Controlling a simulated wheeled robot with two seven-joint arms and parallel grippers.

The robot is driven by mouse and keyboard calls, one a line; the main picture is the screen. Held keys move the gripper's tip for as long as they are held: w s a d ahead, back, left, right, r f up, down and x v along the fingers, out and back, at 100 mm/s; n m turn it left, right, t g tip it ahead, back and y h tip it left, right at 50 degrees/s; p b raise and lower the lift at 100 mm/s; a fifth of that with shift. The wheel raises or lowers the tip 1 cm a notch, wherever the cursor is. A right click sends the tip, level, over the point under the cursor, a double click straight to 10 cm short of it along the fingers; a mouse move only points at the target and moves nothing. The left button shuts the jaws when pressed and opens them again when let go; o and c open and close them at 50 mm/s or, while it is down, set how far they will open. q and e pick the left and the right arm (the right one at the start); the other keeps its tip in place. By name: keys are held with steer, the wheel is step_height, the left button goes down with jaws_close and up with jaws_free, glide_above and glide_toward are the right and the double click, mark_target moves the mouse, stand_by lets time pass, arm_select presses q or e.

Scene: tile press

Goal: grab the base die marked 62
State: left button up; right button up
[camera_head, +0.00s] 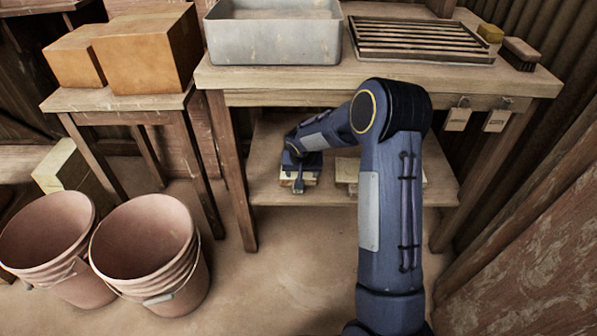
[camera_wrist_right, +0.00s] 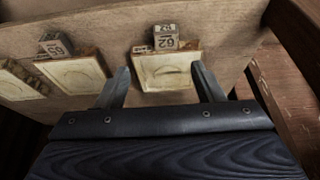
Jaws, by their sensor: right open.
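The base die marked 62 (camera_wrist_right: 168,72) is a pale slab with a shallow oval recess, lying on the wooden lower shelf. A wooden block (camera_wrist_right: 165,37) with an upside-down 62 stands at its far edge. My right gripper (camera_wrist_right: 161,76) is open, its two fingers apart on either side of the near part of this die; I cannot tell whether they touch it. In the head view my right gripper (camera_head: 298,186) is low over the shelf's left part, mostly hiding the die. My left gripper is not in view.
More pale dies (camera_wrist_right: 78,74) with a numbered block (camera_wrist_right: 55,45) lie to the left in the wrist view. The lower shelf (camera_head: 262,185) sits under a bench top (camera_head: 270,79). Bench legs (camera_head: 232,170) stand close by. Buckets (camera_head: 150,250) are on the floor at left.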

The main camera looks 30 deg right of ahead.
mark_target(308, 177)
steer(key=x, duration=0.2)
steer(key=b+x, duration=0.1)
steer(key=x, duration=0.2)
steer(key=shift+w+a+f, duration=0.15)
steer(key=shift+w+f, duration=0.05)
steer(key=shift+f, duration=0.1)
steer(key=b+x, duration=0.2)
steer(key=x, duration=0.1)
steer(key=a+x, duration=0.1)
steer(key=x, duration=0.1)
steer(key=shift+f+b, duration=0.1)
steer(key=shift+b, duration=0.3)
steer(key=shift+d+f, duration=0.1)
steer(key=shift+f, duration=0.1)
steer(key=shift+r, duration=0.1)
jaws_close()
steer(key=shift+w, duration=0.1)
